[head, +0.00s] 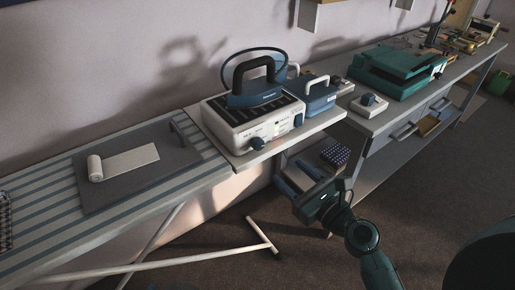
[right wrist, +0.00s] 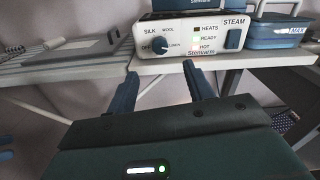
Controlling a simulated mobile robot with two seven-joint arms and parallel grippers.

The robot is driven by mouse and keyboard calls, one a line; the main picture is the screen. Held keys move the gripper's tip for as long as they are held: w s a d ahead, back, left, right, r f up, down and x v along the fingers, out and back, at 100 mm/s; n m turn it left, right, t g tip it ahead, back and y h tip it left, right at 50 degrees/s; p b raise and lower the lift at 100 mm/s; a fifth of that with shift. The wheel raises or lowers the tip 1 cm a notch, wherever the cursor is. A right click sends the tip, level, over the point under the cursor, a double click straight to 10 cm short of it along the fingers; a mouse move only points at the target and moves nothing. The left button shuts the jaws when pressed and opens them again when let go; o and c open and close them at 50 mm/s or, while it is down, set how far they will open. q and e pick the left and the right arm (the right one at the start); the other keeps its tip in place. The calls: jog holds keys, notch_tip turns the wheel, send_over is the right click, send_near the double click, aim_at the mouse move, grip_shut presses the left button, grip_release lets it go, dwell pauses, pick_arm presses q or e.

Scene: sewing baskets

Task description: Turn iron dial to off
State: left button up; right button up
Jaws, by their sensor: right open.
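The iron station (head: 225,127) is a white box on the shelf end of the ironing board, with a blue iron (head: 255,90) resting on its dark top. Its dark blue dial (head: 258,143) is on the front panel. In the right wrist view the dial (right wrist: 160,45) is ringed by fabric labels such as SILK and WOOL; its exact pointer setting is too small to read. A green light shows by READY. My right gripper (head: 297,178) is open and empty, below and in front of the panel; its fingertips (right wrist: 160,72) point toward the dial, apart from it. My left gripper is out of view.
A second knob, marked STEAM (right wrist: 232,43), sits right of the lights. A blue box (head: 318,96) stands right of the station. The shelf edge (right wrist: 90,77) runs below the panel. A grey mat (head: 120,185) with a cloth roll lies on the striped board.

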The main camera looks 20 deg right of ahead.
aim_at(260, 145)
jog(key=p+x, duration=0.1)
jog(key=x, duration=1.1)
jog(key=shift+s, duration=0.1)
jog(key=shift+c, duration=0.5)
jog(key=shift+f, duration=0.1)
jog(key=c, duration=0.9)
